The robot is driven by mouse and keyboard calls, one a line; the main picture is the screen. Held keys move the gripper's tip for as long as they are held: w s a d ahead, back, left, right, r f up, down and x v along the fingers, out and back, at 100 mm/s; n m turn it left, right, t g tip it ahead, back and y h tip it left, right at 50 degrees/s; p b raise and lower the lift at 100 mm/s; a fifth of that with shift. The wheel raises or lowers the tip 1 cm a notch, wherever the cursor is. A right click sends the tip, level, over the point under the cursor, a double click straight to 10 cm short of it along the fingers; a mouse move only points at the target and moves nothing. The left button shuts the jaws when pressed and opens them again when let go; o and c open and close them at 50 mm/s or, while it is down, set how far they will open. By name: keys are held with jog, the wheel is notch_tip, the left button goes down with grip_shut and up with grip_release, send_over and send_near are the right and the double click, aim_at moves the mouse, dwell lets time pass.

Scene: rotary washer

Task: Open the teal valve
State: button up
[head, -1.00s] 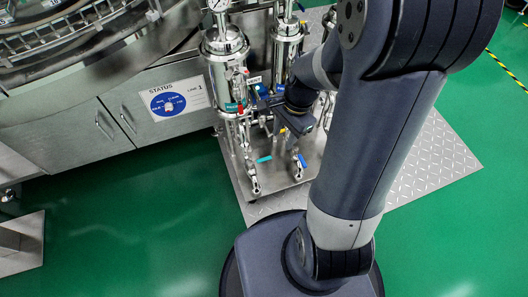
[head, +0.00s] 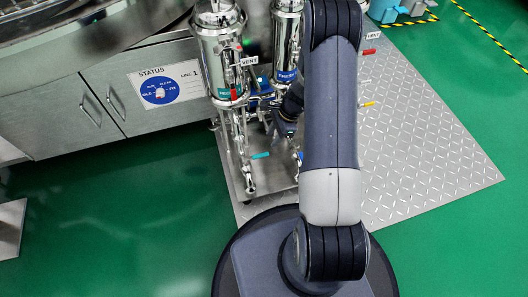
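The teal valve shows as a short teal lever handle (head: 260,156) low on the pipework, below the left steel filter housing (head: 224,52). That housing carries a teal and red label. My gripper (head: 284,124) is beside the pipes, to the right of and a little above the teal handle, and appears apart from it. My arm covers part of the gripper, and its fingers are too small and dark to read. A blue handle (head: 300,156) to the right is partly hidden by my arm.
A second steel housing (head: 286,38) with a blue label stands to the right. A yellow handle (head: 368,104) shows right of my arm. A steel cabinet with a status sign (head: 167,85) is at the left. The tread plate (head: 440,150) at the right is clear.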

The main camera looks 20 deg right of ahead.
aim_at(262, 154)
jog(key=b+x, duration=0.3)
jog(key=x, duration=0.6)
jog(key=shift+c, duration=0.2)
grip_shut()
